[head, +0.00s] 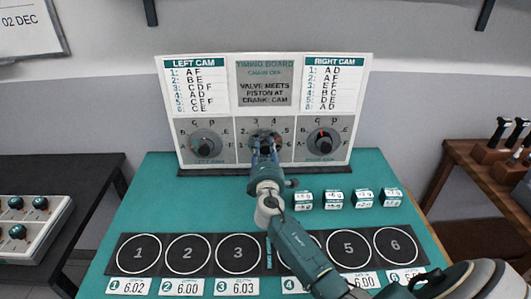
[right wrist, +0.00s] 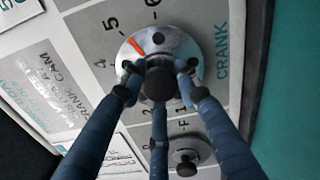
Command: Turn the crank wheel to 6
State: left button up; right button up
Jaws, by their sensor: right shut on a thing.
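The crank wheel is the middle dial on the timing board (head: 263,90); in the head view my right gripper (head: 264,146) covers most of it. In the right wrist view the crank wheel (right wrist: 180,45) is a round grey metal disc with a red mark (right wrist: 135,46). The red mark points about at the printed 5 (right wrist: 110,23); the 6 (right wrist: 152,3) is at the top edge and the 4 (right wrist: 98,63) at the left. My right gripper (right wrist: 158,80) has its blue fingers closed around the dark knob at the wheel's middle. My left gripper is not in view.
The left cam dial (head: 206,144) and right cam dial (head: 321,141) flank the crank wheel. Several small labelled blocks (head: 334,198) stand on the teal table right of my arm. A black strip with numbered circles (head: 188,254) lies in front.

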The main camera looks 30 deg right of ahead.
jog(key=m+b, duration=0.3)
jog(key=shift+a+f, duration=0.15)
jog(key=shift+f, duration=0.2)
jog(key=shift+r+m+b, duration=0.2)
jog(key=shift+m+b, duration=1.15)
jog(key=shift+m, duration=0.35)
jog(key=o, duration=1.1)
jog(key=shift+o, duration=0.2)
jog(key=shift+r, duration=0.1)
